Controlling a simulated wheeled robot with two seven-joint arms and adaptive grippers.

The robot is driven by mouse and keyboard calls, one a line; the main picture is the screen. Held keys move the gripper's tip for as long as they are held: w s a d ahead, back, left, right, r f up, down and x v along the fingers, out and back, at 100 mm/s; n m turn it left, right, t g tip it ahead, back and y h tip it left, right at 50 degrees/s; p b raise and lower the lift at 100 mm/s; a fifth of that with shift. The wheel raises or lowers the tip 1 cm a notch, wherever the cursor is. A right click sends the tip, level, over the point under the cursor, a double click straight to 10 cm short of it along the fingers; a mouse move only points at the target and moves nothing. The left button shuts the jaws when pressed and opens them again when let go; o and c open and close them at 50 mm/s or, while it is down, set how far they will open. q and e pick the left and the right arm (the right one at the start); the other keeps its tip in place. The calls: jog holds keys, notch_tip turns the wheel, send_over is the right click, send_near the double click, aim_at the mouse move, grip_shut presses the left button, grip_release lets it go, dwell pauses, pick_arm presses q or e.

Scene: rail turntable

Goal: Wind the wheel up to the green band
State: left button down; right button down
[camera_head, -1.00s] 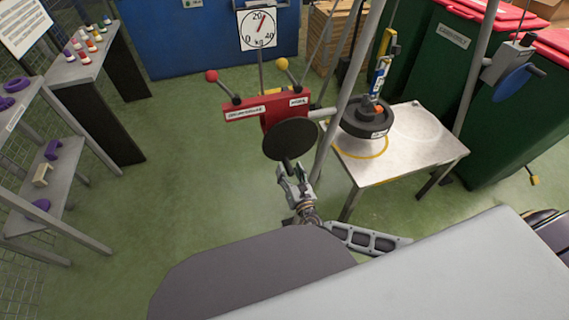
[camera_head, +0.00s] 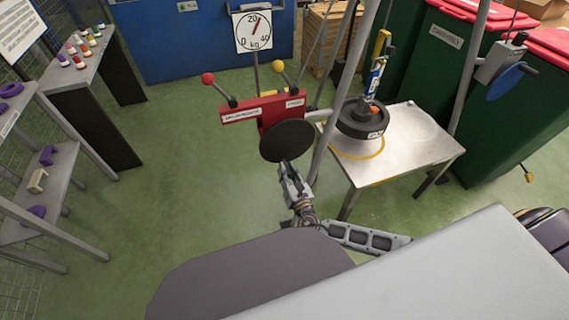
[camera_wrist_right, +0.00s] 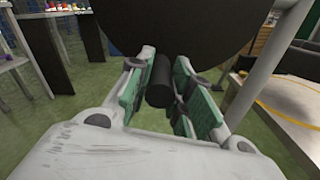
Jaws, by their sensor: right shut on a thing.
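The dark wheel (camera_head: 287,140) is a disc on the front of a red winch box (camera_head: 262,110) in the head view. Its black handle (camera_wrist_right: 160,82) stands out from the wheel in the wrist view. My right gripper (camera_head: 287,170) is at the wheel's lower edge, its green-padded fingers (camera_wrist_right: 158,92) shut around the handle. A white dial (camera_head: 252,31) marked 0, 20, 40 kg has its red needle a little right of 20. I cannot make out a green band. My left gripper is not in view.
A dark round weight (camera_head: 362,118) hangs on a blue and yellow link over a metal table (camera_head: 425,150); I cannot tell if it touches. A post passes right of the wheel. A blue wheel (camera_head: 508,80) is at right. Shelves (camera_head: 60,185) stand left. Green floor lies between.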

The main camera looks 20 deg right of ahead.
jog(key=shift+a+r+m+b, duration=0.1)
jog(key=shift+a+m+b, duration=0.3)
jog(key=shift+m, duration=0.2)
jog(key=shift+a+r+m+b, duration=0.35)
jog(key=shift+a+m+b, duration=0.15)
jog(key=shift+a+m, duration=0.3)
jog(key=shift+a+r+m, duration=0.15)
jog(key=shift+r+m, duration=0.05)
jog(key=shift+m, duration=0.2)
jog(key=shift+a+r, duration=0.15)
